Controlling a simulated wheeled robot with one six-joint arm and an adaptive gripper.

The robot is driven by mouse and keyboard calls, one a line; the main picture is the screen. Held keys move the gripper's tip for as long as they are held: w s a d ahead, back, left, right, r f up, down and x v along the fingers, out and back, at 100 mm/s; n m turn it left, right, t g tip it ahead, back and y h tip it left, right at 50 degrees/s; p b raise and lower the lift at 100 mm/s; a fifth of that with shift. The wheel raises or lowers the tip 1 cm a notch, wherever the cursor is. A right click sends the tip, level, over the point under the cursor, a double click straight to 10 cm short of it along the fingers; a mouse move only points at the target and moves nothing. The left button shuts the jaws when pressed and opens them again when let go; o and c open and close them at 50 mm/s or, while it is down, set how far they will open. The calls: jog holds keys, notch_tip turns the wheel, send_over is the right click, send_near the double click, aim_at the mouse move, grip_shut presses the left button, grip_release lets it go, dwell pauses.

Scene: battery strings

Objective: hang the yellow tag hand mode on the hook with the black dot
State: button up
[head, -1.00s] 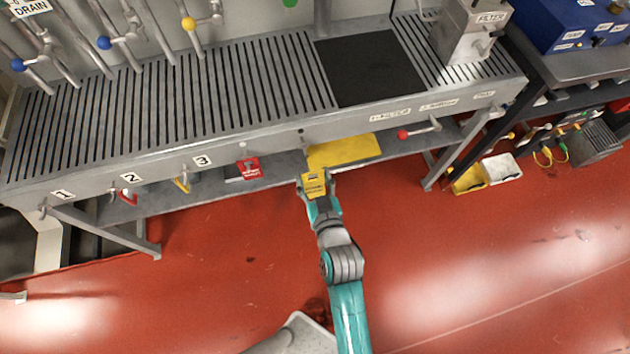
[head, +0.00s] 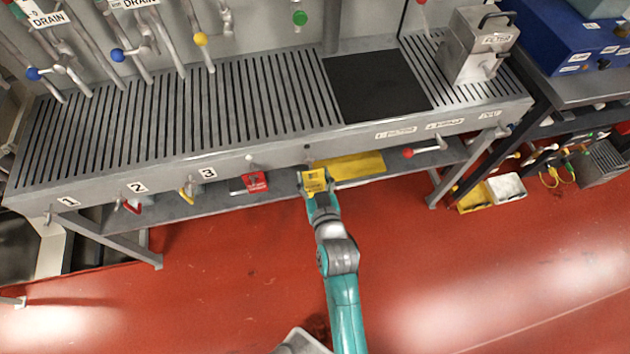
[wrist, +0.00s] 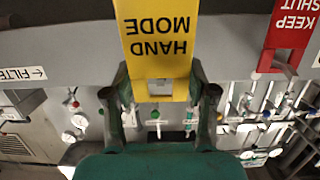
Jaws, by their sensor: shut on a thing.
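My gripper (head: 316,192) is shut on the yellow "HAND MODE" tag (head: 314,181), just in front of the bench's front edge. In the wrist view the tag (wrist: 155,40) stands out from between the fingers, its lettering upside down. Its slot lies near the fingertips (wrist: 160,92). A small black dot (head: 308,147) is on the bench front, just above and left of the tag. The hook at that dot cannot be made out; the tag covers the area below it. I cannot tell whether the tag touches the bench.
A red tag (head: 255,182) hangs left of my gripper, below a white dot; it also shows in the wrist view (wrist: 291,25). A yellow panel (head: 352,167) lies on the lower shelf behind. A red-knobbed valve (head: 409,153) sticks out farther right. The red floor in front is clear.

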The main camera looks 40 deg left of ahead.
aim_at(311, 168)
jog(key=shift+x, duration=1.15)
jog(key=shift+w+a+f, duration=0.35)
jog(key=shift+w+a, duration=0.1)
jog(key=o, duration=1)
jog(key=v, duration=1.2)
